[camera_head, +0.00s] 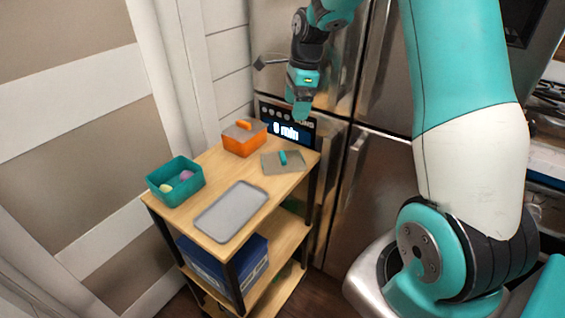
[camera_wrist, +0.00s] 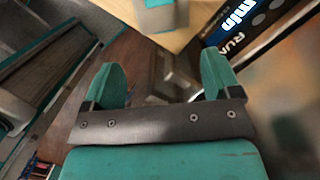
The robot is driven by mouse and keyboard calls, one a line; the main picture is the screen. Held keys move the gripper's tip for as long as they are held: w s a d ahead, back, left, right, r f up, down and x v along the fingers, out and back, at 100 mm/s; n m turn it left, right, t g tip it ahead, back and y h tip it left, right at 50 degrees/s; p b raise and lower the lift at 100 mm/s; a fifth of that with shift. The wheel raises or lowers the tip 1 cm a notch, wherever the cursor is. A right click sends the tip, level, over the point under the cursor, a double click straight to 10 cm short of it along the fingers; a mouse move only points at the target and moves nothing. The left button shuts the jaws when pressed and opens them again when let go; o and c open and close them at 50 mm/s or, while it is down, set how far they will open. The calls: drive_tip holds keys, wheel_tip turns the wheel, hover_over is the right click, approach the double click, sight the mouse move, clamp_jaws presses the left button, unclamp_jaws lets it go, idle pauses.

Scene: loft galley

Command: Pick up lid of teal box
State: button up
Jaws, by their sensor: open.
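The lid (camera_head: 270,167), a flat grey plate with a teal bar handle (camera_head: 284,157), lies on the back right of the wooden cart top. The open teal box (camera_head: 178,194) stands at the left of the cart, with a yellowish ball and a purple ball in it. My gripper (camera_head: 301,108) hangs in the air above and behind the lid, near the sign, and touches nothing. In the wrist view my gripper (camera_wrist: 162,72) shows its two teal fingers apart with nothing between them. A grey piece with teal on it, probably the lid (camera_wrist: 162,18), is cut off at the top edge there.
An orange box (camera_head: 240,147) with a grey lid and orange handle stands left of the teal box's lid. A grey tray (camera_head: 232,211) lies at the front. A dark sign (camera_head: 289,131) stands behind the cart top, before the steel fridge. A blue box (camera_head: 250,262) sits below.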

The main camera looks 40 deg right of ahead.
hover_over(283, 155)
drive_tip(key=d, duration=0.1)
drive_tip(key=f, duration=1)
drive_tip(key=shift+s+d+f, duration=0.1)
drive_tip(key=shift+s+d, duration=0.05)
drive_tip(key=shift+s, duration=0.25)
drive_tip(key=f, duration=0.1)
drive_tip(key=a+f, duration=0.1)
drive_tip(key=f, duration=0.3)
drive_tip(key=shift+w+a+p, duration=0.15)
drive_tip(key=shift+w+p, duration=0.15)
drive_tip(key=shift+w, duration=0.1)
drive_tip(key=c, duration=1)
